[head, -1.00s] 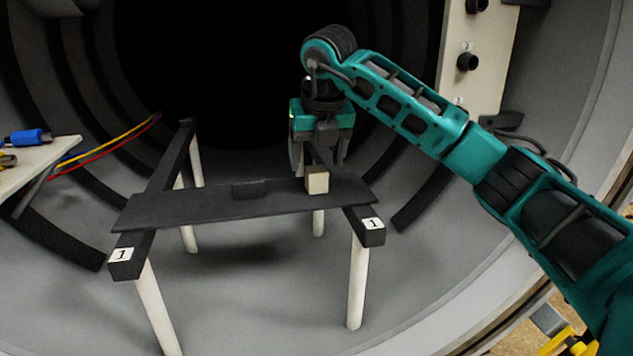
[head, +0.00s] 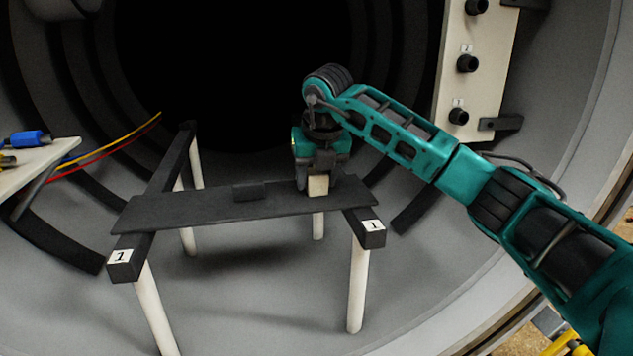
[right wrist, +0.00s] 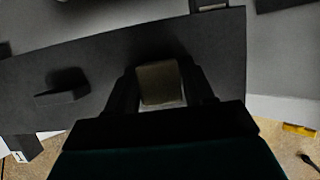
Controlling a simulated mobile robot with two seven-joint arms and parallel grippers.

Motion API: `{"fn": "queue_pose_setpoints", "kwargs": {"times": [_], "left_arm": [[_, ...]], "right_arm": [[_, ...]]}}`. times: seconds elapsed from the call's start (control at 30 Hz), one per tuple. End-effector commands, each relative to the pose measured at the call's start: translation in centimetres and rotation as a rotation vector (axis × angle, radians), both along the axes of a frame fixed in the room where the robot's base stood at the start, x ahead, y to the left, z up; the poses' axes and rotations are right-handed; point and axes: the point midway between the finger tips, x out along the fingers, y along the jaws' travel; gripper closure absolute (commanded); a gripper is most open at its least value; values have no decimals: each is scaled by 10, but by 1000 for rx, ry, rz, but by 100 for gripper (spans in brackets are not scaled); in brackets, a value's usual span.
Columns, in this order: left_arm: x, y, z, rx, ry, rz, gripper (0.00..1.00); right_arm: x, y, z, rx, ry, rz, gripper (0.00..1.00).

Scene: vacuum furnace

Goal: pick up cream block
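The cream block (head: 318,186) sits on the right part of the dark plank, in front of the far end of the right rail. My right gripper (head: 318,183) is lowered over it from above. In the right wrist view the block (right wrist: 159,83) lies between the two dark fingers of the gripper (right wrist: 162,88). Narrow gaps seem to show beside the block, but whether the fingers touch it is too dark to tell. My left gripper is not in view.
The dark plank (head: 190,209) lies across two dark rails on white legs. A small dark block (head: 250,190) rests on the plank to the left. A white shelf (head: 40,160) with blue-handled items stands at left. A panel with black knobs (head: 467,63) is at right.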

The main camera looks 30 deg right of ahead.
Motion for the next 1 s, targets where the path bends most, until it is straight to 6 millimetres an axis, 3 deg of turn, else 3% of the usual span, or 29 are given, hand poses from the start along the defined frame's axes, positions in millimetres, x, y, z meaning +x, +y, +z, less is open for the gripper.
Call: {"fn": "queue_pose_setpoints", "kwargs": {"times": [0.07, 0.4, 0.77, 1.0], "left_arm": [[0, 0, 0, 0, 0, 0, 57], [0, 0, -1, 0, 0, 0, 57], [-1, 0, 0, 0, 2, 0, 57], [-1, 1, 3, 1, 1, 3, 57]], "right_arm": [[0, 0, 0, 0, 0, 0, 55], [0, 0, 1, 0, -1, 0, 88], [0, 0, 7, 1, -3, -1, 88], [1, 0, 40, 1, -6, 0, 88]]}}
